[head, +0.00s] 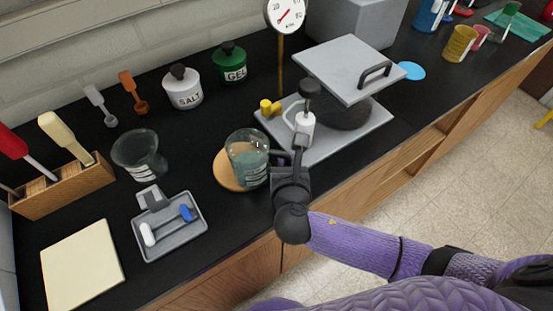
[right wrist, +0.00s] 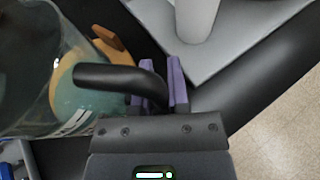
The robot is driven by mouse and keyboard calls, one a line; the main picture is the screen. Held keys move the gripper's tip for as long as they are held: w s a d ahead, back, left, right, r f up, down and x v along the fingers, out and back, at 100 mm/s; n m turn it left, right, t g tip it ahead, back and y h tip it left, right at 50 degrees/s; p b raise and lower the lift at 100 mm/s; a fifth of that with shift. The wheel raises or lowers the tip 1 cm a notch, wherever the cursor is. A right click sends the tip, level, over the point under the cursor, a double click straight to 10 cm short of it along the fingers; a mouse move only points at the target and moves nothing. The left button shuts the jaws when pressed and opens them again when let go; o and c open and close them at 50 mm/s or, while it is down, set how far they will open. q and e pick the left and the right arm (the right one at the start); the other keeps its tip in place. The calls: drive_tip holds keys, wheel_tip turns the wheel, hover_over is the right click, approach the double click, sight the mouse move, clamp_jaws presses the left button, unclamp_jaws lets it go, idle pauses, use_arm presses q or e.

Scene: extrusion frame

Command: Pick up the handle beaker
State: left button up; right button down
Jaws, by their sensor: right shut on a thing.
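The handle beaker (head: 247,158) is clear glass with teal contents and a dark handle. In the head view it appears upright over a round wooden coaster (head: 226,175); I cannot tell whether it touches it. My right gripper (head: 281,160) is at the beaker's right side, its fingers partly hidden by the wrist. In the right wrist view, the purple fingertips (right wrist: 166,88) are closed on the black handle (right wrist: 115,77), and the glass beaker (right wrist: 45,75) fills the left side. My left gripper is not in view.
A press-like device with a grey base (head: 345,137) and raised plate (head: 345,68) stands close to the right. An empty glass beaker (head: 138,152) and a grey tray (head: 168,240) lie to the left. Salt (head: 184,90) and gel (head: 230,64) jars stand behind.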

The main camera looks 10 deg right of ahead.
drive_tip(key=shift+r, duration=0.45)
wheel_tip(320, 180, up, 9)
drive_tip(key=p, duration=0.4)
drive_tip(key=c, duration=1.1)
unclamp_jaws()
clamp_jaws()
